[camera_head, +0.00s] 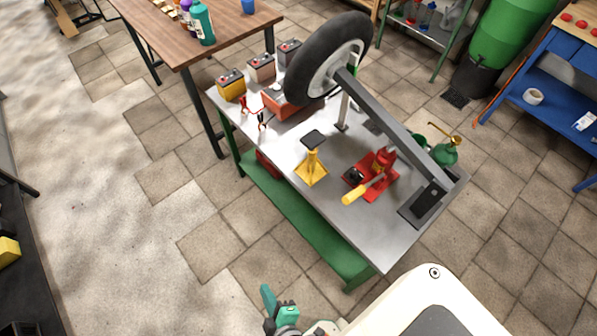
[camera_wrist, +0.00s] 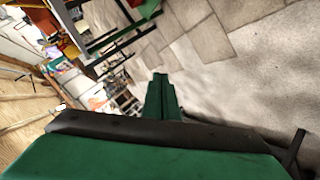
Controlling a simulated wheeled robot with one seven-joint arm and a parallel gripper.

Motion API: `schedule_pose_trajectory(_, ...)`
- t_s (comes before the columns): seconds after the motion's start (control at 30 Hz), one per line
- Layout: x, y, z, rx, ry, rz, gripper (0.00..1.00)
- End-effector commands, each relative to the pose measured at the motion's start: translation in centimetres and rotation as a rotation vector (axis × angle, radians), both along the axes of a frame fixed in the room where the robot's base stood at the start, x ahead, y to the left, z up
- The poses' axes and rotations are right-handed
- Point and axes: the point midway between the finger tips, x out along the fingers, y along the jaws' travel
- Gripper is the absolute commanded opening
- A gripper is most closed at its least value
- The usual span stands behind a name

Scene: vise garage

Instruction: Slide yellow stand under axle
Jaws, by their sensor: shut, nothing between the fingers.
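The yellow stand (camera_head: 311,170) stands upright on the grey bench top, with a dark flat pad (camera_head: 313,138) at its top. The axle (camera_head: 397,125) is a dark grey beam running from the wheel (camera_head: 328,62) down to a plate at the bench's right end. The stand is to the left of the axle, apart from it. My gripper (camera_head: 279,301) is low in the head view, in front of the bench and away from the stand. In the wrist view its green fingers (camera_wrist: 161,95) are together and empty, pointing at the floor; the stand cannot be made out there.
A red jack (camera_head: 373,175) with a yellow handle sits between stand and axle. Batteries (camera_head: 262,68) and a red box stand at the bench's far left. A green oil can (camera_head: 444,153) is behind the axle. Bare bench top (camera_head: 340,217) lies in front of the stand.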

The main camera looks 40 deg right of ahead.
Motion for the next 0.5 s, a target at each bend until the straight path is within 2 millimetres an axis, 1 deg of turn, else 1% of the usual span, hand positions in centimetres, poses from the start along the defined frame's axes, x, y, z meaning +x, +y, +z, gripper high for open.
schedule_pose_trajectory(0.03,1.5,-1.0,-1.8,-0.107,0.042,0.020,0.00)
schedule_pose_trajectory(0.1,3.0,-2.7,-4.0,-0.264,0.115,0.049,0.00)
schedule_pose_trajectory(0.23,6.1,-5.8,-6.8,-0.550,0.255,0.093,0.00)
schedule_pose_trajectory(0.3,7.9,-7.5,-7.5,-0.700,0.333,0.112,0.00)
schedule_pose_trajectory(0.37,9.4,-8.8,-7.7,-0.823,0.401,0.121,0.00)
schedule_pose_trajectory(0.43,11.3,-10.4,-7.4,-0.962,0.485,0.122,0.00)
schedule_pose_trajectory(0.5,13.2,-11.9,-6.6,-1.095,0.574,0.114,0.00)
